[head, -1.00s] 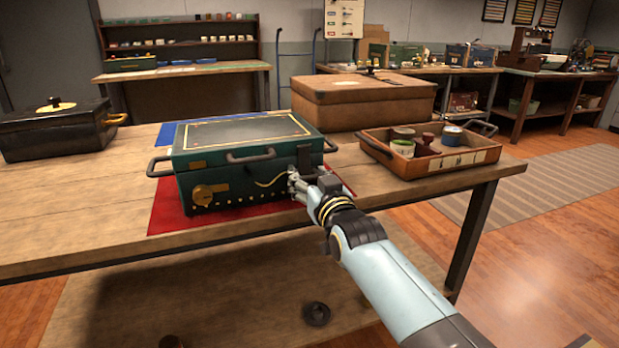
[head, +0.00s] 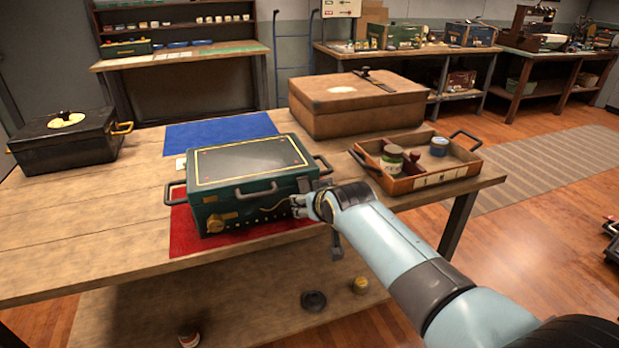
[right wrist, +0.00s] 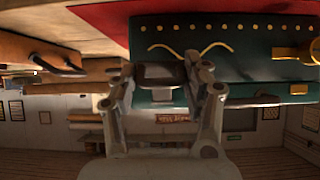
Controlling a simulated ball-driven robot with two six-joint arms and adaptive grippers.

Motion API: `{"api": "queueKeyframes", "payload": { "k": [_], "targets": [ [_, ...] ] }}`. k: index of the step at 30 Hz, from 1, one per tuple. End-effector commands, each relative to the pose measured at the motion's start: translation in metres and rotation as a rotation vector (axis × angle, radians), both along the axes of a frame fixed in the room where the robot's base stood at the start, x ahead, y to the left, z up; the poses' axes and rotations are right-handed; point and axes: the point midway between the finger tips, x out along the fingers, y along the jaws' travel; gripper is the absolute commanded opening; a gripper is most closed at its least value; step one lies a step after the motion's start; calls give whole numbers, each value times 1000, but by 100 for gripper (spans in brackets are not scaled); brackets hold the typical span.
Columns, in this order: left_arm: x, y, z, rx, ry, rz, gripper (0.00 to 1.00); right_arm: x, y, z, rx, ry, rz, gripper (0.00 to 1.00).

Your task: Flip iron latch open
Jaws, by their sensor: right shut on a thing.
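The green metal box (head: 215,190) with gold trim stands on a red mat (head: 180,237) on the wooden table. Its lid is down. The dark iron latch (head: 303,185) is at the right end of its front, partly hidden by my right gripper. My right gripper (head: 299,206) is at that front corner, its arm coming in from the lower right. In the right wrist view, which looks upside down, my right gripper (right wrist: 160,80) has its fingers on either side of the dark latch (right wrist: 158,73) and is shut on it. My left gripper is out of view.
A brown case (head: 350,112) stands behind the box. An orange tray (head: 432,178) with cans is to the right. A black box (head: 60,145) is at the left, a blue mat (head: 220,132) behind. The table's front left is clear.

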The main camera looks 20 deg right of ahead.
Motion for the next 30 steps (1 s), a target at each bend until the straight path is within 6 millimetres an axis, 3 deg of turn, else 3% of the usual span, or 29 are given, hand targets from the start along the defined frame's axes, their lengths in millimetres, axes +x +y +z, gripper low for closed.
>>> {"api": "queueKeyframes", "payload": {
  "k": [1,3,12,17,30],
  "targets": [
    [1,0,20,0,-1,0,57,0,-1,14,-3,43,0,17],
    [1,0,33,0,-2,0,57,-2,-1,17,-4,110,0,17],
    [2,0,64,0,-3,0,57,-4,-1,29,-13,391,-1,17],
    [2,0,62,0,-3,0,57,-4,-1,35,-17,536,-1,17],
    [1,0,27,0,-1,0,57,-2,-1,47,-24,815,-1,17]
  ]
}}
